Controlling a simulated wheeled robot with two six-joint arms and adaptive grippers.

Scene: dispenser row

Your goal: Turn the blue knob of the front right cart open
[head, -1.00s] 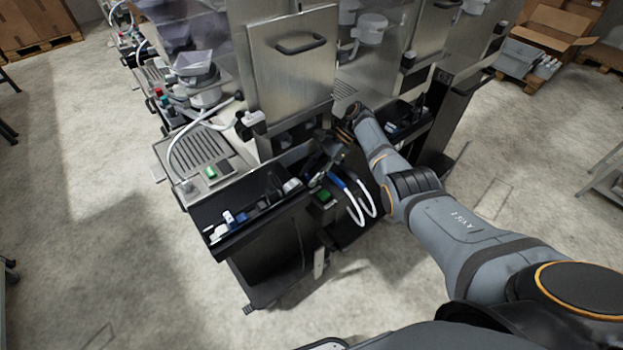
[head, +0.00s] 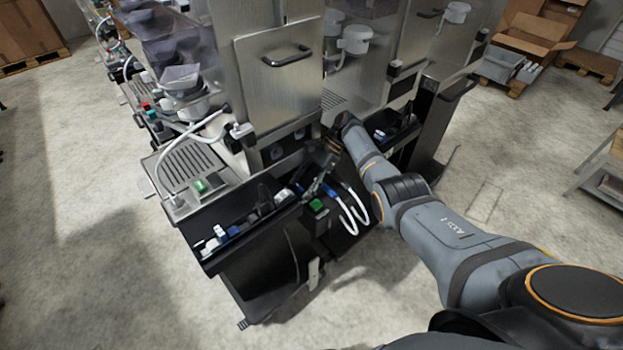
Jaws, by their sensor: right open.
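The front cart (head: 262,273) is dark, with a steel upper body and an open black tray on its near side. My right gripper (head: 314,188) is open and points down at the right end of this tray, just above a green part (head: 317,205). Blue-ended white hoses (head: 349,208) hang close beside its fingers on the right. I cannot make out a blue knob for certain; the gripper and wrist cover part of the cart's front. My left gripper is not in view.
The black tray (head: 237,247) holds several small white, blue and dark items. A steel door with a black handle (head: 287,56) stands behind the gripper. Another cart (head: 432,130) stands to the right. Open floor (head: 110,230) lies to the left.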

